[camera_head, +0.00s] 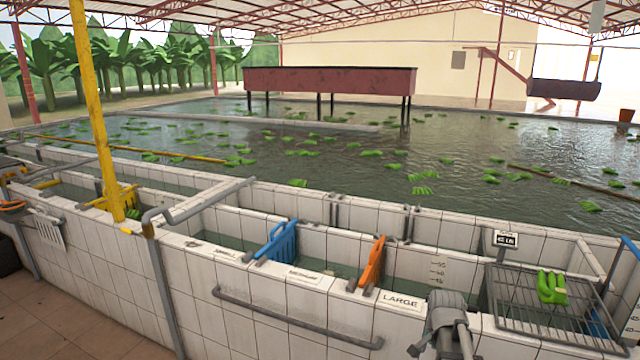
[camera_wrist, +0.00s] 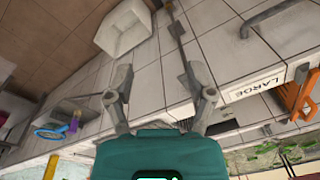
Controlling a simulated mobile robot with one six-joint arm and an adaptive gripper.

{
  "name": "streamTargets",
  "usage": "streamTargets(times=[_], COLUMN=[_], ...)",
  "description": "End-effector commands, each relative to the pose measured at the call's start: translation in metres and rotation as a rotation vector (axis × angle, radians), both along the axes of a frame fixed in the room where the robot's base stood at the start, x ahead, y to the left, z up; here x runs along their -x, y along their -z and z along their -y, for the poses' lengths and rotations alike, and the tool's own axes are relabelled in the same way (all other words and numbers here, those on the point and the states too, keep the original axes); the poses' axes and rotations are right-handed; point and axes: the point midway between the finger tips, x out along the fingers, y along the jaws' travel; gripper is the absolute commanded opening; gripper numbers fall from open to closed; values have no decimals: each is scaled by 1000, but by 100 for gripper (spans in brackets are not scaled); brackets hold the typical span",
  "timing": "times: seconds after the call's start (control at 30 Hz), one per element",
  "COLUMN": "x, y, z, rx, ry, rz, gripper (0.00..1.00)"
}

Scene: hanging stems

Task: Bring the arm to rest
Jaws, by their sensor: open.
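In the wrist view my gripper (camera_wrist: 157,82) has its two grey fingers spread apart, with its teal body below them. Nothing is between the fingers; white tiled wall and brown floor show behind. The wrist picture looks upside down, with the floor at the top. A green banana bunch (camera_head: 551,287) lies on a metal wire rack (camera_head: 520,318) to the right of the arm.
A tiled trough wall with a grey rail (camera_head: 290,322) runs along the front. A blue divider (camera_head: 279,241) and an orange divider (camera_head: 373,262) stand in the trough. A white basin (camera_wrist: 124,28) sits on the floor. A yellow post (camera_head: 95,110) rises at left.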

Motion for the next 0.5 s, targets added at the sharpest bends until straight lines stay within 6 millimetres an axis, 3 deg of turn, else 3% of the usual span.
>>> streamTargets(times=[0.03,0.2,0.5], x=[13,42,85], y=[12,32,56], z=[-17,-62,-116], rx=[4,17,26], ry=[-88,-397,-832], rz=[-9,-42,-83], gripper=[70,70,70])
